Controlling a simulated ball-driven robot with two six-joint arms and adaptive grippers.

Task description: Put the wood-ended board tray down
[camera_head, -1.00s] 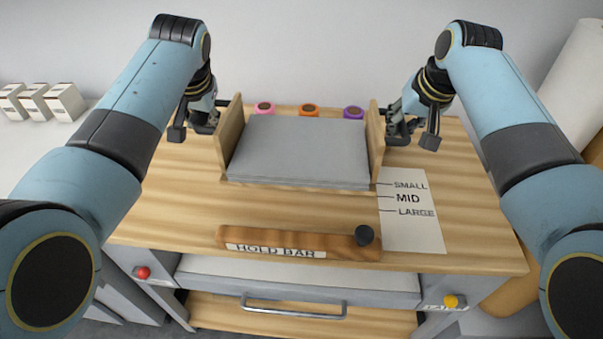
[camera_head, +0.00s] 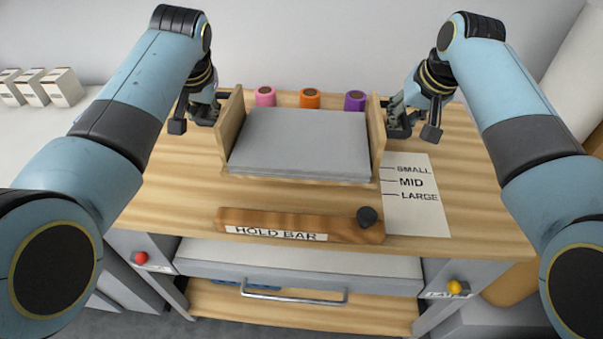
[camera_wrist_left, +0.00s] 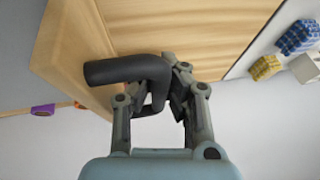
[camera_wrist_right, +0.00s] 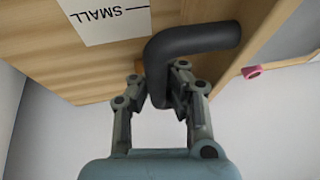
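The board tray has upright wooden ends, its left end (camera_head: 231,130) and its right end (camera_head: 376,133), with grey boards (camera_head: 300,140) lying between them. It looks level over the back middle of the wooden bench; I cannot tell whether its underside touches the top. My left gripper (camera_head: 203,115) is at the left end, and in the left wrist view its fingers close around a black bent handle (camera_wrist_left: 125,70). My right gripper (camera_head: 403,122) is at the right end, its fingers closed around the matching black handle (camera_wrist_right: 195,40).
A wooden hold bar (camera_head: 290,225) with a black knob lies along the bench front. A white size sheet (camera_head: 415,205) marked SMALL, MID and LARGE lies right of the tray. Pink, orange and purple rolls (camera_head: 310,99) stand behind it. Bare bench top (camera_head: 170,190) shows at left.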

